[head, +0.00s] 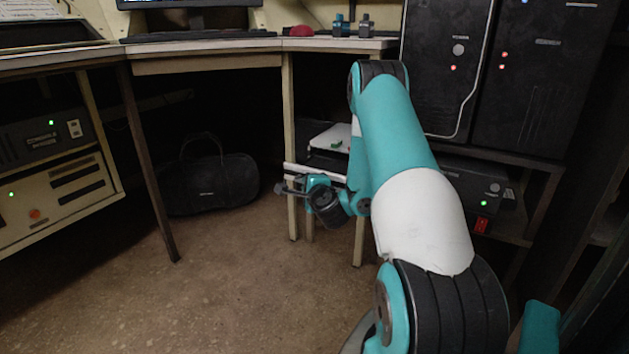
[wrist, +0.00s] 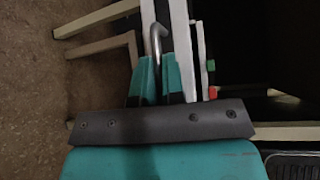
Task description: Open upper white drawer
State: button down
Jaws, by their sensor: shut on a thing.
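The white drawer (head: 316,171) is under the desk, left of my arm in the head view. Its pale front edge shows with a dark gap behind it, so it appears partly pulled out. In the wrist view the white drawer front (wrist: 181,40) runs upright, with a curved metal handle (wrist: 156,38) at its left. My gripper (wrist: 157,78) has its teal fingers shut on the handle. In the head view my gripper (head: 318,181) is at the drawer front. The lower part of the drawer unit is hidden by my wrist.
Small green (wrist: 211,66) and red (wrist: 213,92) items lie beyond the drawer front. Pale desk legs (head: 289,110) stand close by. A black bag (head: 209,185) lies under the desk. Black computer towers (head: 440,65) stand at right. The floor (head: 230,275) at front left is clear.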

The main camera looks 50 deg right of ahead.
jog(key=shift+s+a, duration=0.25)
jog(key=shift+a, duration=0.45)
jog(key=shift+s+a, duration=0.2)
jog(key=shift+a, duration=0.45)
jog(key=c, duration=1.2)
grip_release()
jog(key=shift+a, duration=0.1)
jog(key=shift+w, duration=0.1)
